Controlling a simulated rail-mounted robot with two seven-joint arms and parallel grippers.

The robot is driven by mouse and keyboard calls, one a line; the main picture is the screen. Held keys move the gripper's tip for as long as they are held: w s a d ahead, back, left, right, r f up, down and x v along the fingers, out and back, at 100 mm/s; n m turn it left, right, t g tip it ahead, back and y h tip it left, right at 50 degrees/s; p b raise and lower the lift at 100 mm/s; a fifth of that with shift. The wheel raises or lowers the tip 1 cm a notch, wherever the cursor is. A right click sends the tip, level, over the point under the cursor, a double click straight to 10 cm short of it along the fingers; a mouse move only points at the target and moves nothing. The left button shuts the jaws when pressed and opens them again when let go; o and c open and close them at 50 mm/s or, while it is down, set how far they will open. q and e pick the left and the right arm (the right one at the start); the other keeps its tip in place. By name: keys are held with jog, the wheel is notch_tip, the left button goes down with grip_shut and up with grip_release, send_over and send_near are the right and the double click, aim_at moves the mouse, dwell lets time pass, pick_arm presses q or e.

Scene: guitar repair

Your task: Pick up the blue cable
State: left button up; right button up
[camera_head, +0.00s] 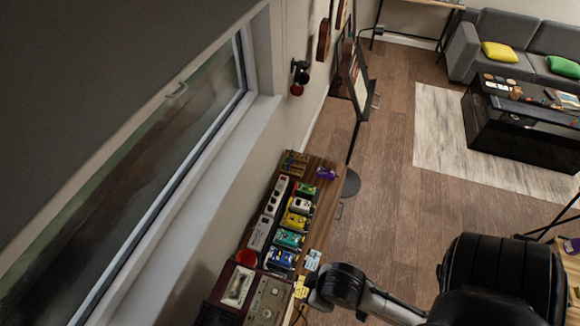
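I cannot make out a blue cable in this view. Small blue things show on the wooden workbench (322,205): a blue pedal-like box (281,258) in the row and a pale blue item (312,260) at the bench's right edge. One of my arms comes in from the lower right and its dark end lies at the bench's near right edge. Its fingers are too small and dark to tell open from shut, or whether they hold anything. No second gripper shows.
Several coloured pedal-like boxes (296,221) line the bench beside a white power strip (262,232). A red round container (246,257) and a dark red case (221,283) are nearer. Wooden floor (385,195) is open to the right.

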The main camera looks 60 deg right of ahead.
jog(key=shift+c, duration=0.4)
jog(key=shift+d, duration=0.1)
jog(key=c, duration=0.6)
jog(key=shift+d, duration=0.1)
